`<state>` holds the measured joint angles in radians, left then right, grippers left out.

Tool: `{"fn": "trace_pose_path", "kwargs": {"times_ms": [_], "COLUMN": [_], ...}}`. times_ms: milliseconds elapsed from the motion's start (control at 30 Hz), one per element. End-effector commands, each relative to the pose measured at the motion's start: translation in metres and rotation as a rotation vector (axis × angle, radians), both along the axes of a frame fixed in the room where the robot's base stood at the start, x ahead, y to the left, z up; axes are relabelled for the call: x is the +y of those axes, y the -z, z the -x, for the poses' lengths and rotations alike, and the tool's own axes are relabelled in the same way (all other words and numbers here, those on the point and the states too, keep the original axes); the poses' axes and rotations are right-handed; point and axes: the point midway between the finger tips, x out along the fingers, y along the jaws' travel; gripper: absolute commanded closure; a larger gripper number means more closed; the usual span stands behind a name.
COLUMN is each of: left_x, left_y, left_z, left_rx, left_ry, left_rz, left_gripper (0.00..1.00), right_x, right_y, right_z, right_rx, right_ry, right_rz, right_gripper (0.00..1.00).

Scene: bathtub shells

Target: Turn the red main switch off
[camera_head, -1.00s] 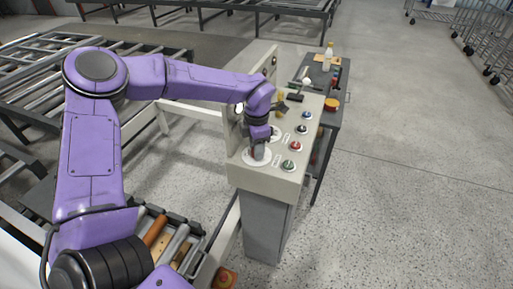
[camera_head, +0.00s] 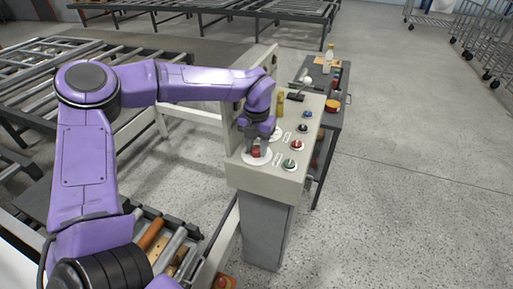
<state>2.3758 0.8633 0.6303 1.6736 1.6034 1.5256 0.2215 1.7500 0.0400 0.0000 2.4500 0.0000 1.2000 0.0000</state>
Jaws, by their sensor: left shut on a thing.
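The red main switch (camera_head: 256,152) sits on a round white plate (camera_head: 249,160) at the near left corner of the control panel's sloped top. My left gripper (camera_head: 257,146) points down over it and is shut on the red switch, with a red part showing between the fingers. The gripper hides much of the switch, so its exact angle cannot be told. My right gripper is not in view.
The panel (camera_head: 262,178) also carries a green button (camera_head: 290,164), a red one (camera_head: 297,144) and a blue one (camera_head: 305,115). A dark cart (camera_head: 332,117) with a bottle (camera_head: 328,57) stands behind. Roller conveyors lie left.

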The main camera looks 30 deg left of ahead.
Motion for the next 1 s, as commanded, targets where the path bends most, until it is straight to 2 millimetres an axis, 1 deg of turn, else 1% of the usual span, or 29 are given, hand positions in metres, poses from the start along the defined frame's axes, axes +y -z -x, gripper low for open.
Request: {"fn": "trace_pose_path", "kwargs": {"times_ms": [33,300,733,767,800,833,1000], "left_x": [0.0002,0.0002,0.0003,0.0003,0.0003,0.0003,0.0003], "left_y": [0.0023,0.0015,0.0011,0.0011,0.0011,0.0010,0.0005], "left_z": [0.0004,0.0004,0.0006,0.0006,0.0005,0.0005,0.0002], "left_rx": [0.002,0.002,0.003,0.003,0.002,0.002,0.001], "left_ry": [-0.018,-0.077,-0.085,-0.084,-0.084,-0.084,-0.083], "left_rz": [0.000,-0.001,0.000,0.000,0.000,0.000,0.000], "left_gripper": [0.93,0.93,0.93,0.56,0.43,0.37,0.37], "right_x": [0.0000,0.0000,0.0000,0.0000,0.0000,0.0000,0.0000], "right_y": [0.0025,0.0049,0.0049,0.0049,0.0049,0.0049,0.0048], "right_z": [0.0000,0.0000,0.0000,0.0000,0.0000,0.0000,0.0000], "right_rx": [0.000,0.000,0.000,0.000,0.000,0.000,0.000], "right_ry": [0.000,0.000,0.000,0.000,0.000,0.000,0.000], "right_rz": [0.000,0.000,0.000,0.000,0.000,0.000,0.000], "right_gripper": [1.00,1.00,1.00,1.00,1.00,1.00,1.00]}}
